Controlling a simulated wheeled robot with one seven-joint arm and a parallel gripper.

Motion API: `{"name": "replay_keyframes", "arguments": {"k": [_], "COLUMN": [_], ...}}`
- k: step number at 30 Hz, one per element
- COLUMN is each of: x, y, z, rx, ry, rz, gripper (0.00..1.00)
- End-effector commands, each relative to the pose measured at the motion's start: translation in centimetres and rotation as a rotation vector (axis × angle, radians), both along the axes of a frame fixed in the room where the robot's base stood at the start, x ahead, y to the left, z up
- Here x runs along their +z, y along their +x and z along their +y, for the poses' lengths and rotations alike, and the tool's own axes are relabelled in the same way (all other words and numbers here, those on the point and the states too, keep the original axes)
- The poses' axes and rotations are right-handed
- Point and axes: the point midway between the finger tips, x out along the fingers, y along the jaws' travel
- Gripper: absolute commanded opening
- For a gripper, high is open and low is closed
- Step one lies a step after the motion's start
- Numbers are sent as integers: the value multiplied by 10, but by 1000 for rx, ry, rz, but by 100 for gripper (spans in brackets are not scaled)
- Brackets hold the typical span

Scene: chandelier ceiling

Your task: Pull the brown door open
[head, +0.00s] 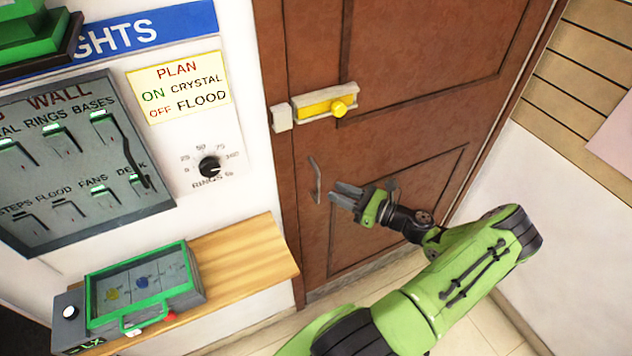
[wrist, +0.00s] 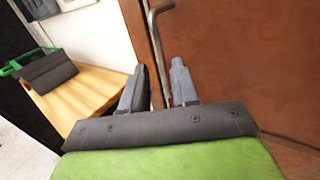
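The brown door (head: 420,70) stands at the centre and right of the head view and looks shut in its frame. Its grey bar handle (head: 316,180) is upright on the door's left side. In the wrist view the handle (wrist: 157,50) runs down between my two fingers. A yellow bolt (head: 325,106) with a round knob sits above the handle and reaches toward a pale catch on the left. My gripper (head: 345,194) is open, its fingers pointing at the handle. In the head view the fingertips are just right of the handle; contact cannot be told.
A wooden shelf (head: 245,262) juts out left of the door and holds a green-framed box (head: 145,285). A grey switch panel (head: 75,165) and a dial (head: 209,167) are on the left wall. Tiled floor (head: 480,320) lies before the door.

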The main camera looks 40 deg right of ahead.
Motion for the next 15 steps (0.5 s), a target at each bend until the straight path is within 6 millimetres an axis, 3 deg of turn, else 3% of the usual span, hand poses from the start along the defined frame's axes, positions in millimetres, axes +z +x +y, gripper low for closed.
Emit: {"name": "replay_keyframes", "arguments": {"k": [6,10,15], "x": [1,1,0], "y": [49,64,70], "z": [17,21,22], "rx": [4,2,0], "ry": [-1,-2,-1], "rz": [-1,-1,1], "gripper": [29,29,29]}}
